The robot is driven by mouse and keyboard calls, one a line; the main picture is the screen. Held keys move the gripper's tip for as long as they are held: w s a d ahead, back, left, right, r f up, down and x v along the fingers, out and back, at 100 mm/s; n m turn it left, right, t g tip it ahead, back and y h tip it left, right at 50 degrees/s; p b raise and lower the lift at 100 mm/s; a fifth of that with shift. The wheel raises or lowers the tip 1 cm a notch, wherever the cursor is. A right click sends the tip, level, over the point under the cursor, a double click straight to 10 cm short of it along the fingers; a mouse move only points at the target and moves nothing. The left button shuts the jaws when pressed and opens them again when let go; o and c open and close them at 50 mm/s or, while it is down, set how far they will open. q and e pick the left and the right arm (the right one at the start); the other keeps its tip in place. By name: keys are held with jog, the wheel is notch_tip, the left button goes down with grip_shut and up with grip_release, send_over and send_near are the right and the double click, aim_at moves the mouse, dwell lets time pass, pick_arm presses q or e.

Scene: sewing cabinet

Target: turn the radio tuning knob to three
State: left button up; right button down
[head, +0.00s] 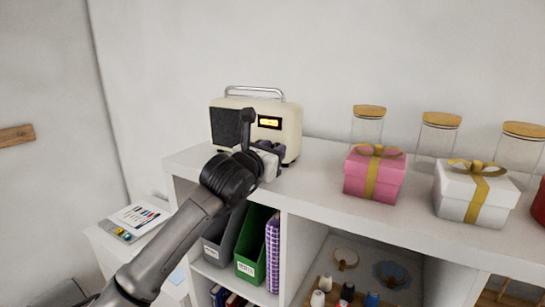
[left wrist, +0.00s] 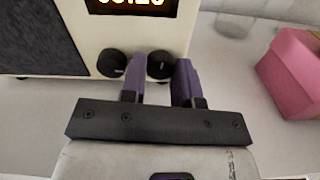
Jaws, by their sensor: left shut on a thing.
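The cream radio (head: 288,112) stands on the white shelf top against the wall, with a dark speaker panel on its left, a lit amber display (head: 269,123) and a top handle. In the left wrist view two black knobs sit low on the radio front (left wrist: 80,55): a left knob (left wrist: 111,64) and a right knob (left wrist: 160,65). My left gripper (left wrist: 160,78) is at the radio front, its two purple fingers shut on the right knob, one on each side. In the head view the gripper (head: 267,149) hides the knobs. My right gripper is not in view.
To the right on the shelf top (head: 320,160) are a pink gift box (head: 374,176), a white gift box (head: 474,194) and glass jars with wooden lids (head: 436,135). Binders (head: 250,245) and spools stand in the compartments below. The shelf top between radio and pink box is clear.

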pick_arm(q)
jog(key=o, duration=0.7)
jog(key=shift+c, duration=0.2)
jog(key=shift+s+a+b, duration=0.25)
jog(key=shift+s+b, duration=0.05)
jog(key=shift+s, duration=0.2)
jog(key=b+v, duration=0.3)
jog(key=v, duration=0.9)
jog(key=shift+s+a+b, duration=0.25)
jog(key=shift+s+b, duration=0.05)
jog(key=shift+b, duration=0.1)
jog(key=shift+r, duration=0.1)
